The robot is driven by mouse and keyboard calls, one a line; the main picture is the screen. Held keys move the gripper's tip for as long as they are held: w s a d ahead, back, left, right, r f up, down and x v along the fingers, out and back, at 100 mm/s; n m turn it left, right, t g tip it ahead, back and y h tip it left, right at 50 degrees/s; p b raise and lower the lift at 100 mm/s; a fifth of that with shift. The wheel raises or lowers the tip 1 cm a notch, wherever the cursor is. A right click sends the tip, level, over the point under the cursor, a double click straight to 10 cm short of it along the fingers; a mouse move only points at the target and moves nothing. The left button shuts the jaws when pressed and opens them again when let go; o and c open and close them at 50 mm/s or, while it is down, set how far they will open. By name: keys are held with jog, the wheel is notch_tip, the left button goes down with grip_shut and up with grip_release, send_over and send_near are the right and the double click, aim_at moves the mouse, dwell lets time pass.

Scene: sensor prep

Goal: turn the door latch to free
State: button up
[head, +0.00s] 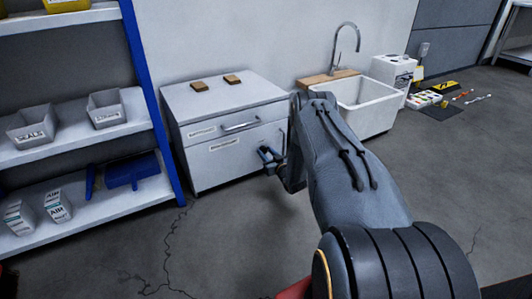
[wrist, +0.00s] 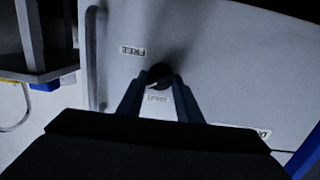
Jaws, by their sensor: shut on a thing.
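The door latch is a round dark knob (wrist: 158,75) on the pale cabinet door (wrist: 225,70) in the wrist view. A small pale mark shows on the knob's lower left. One small label (wrist: 132,51) is up and left of it, and another (wrist: 157,99) is just below it; both are hard to read. My gripper (wrist: 160,82) is shut on the knob, one finger on each side. In the head view my gripper (head: 268,156) is at the right part of the white cabinet's (head: 215,165) lower front. The knob itself is hidden there.
A long vertical handle (wrist: 95,60) stands left of the knob in the wrist view. The cabinet has an upper drawer handle (head: 240,126). A blue-framed shelf (head: 140,75) stands left and a white sink (head: 365,108) right. The floor in front is clear.

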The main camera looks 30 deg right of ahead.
jog(key=m, duration=0.6)
jog(key=shift+d+y, duration=0.15)
jog(key=shift+y, duration=0.25)
jog(key=shift+m, duration=0.3)
jog(key=o, duration=1)
jog(key=s+p, duration=0.1)
jog(key=s, duration=0.1)
jog(key=s+p, duration=0.1)
jog(key=s, duration=0.2)
jog(key=s+p, duration=0.1)
jog(key=s, duration=0.1)
jog(key=shift+s+d+r+p, duration=0.1)
jog(key=shift+s+r+p, duration=0.2)
jog(key=shift+s, duration=0.1)
